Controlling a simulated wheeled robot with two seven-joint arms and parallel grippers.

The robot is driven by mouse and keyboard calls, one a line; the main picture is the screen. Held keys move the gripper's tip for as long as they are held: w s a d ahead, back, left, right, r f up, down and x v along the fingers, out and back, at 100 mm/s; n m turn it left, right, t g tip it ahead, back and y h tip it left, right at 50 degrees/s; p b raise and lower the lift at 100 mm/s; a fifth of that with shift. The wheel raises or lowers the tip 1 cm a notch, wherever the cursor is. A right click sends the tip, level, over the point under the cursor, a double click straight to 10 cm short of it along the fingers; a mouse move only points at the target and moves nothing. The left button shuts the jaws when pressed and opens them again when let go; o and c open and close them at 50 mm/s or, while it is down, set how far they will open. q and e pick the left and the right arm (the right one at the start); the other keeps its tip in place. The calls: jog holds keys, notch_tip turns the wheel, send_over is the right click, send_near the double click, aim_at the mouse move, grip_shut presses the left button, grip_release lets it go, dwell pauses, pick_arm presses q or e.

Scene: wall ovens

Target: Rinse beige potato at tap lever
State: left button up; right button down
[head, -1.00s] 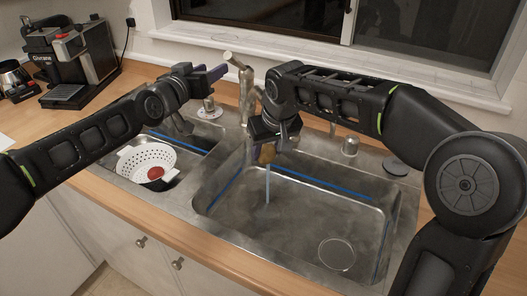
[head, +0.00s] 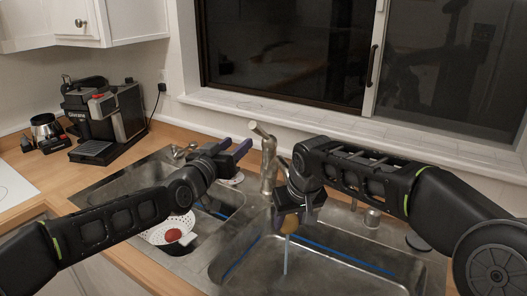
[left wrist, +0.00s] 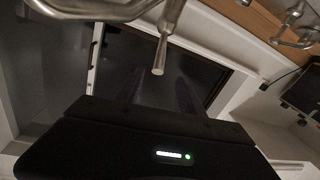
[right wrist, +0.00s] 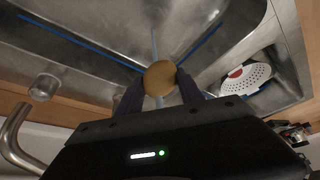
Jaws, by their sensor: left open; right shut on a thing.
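The beige potato (head: 290,222) is held by my right gripper (head: 287,213) over the right sink basin. It also shows between the purple fingers in the right wrist view (right wrist: 160,77). A thin stream of water (head: 286,256) runs down at the potato into the basin. The metal tap (head: 268,160) stands behind the sinks, with its lever (head: 262,131) tilted at the top. My left gripper (head: 241,149) is open and empty, just left of the tap, apart from it. In the left wrist view a metal rod of the tap (left wrist: 165,45) hangs in front of the open fingers.
A white colander (head: 158,236) with a red thing (head: 173,235) in it sits in the left basin. A coffee machine (head: 104,113) stands at the back left on the wooden counter. The window sill (head: 300,122) runs close behind the tap. A drain cap (head: 417,241) lies at right.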

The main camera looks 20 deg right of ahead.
aim_at(253, 130)
pick_arm(q)
jog(key=shift+s, duration=0.1)
dwell(0.3)
jog(key=shift+x, duration=6.05)
jog(key=shift+r, duration=0.2)
jog(key=shift+c, duration=0.6)
grip_shut()
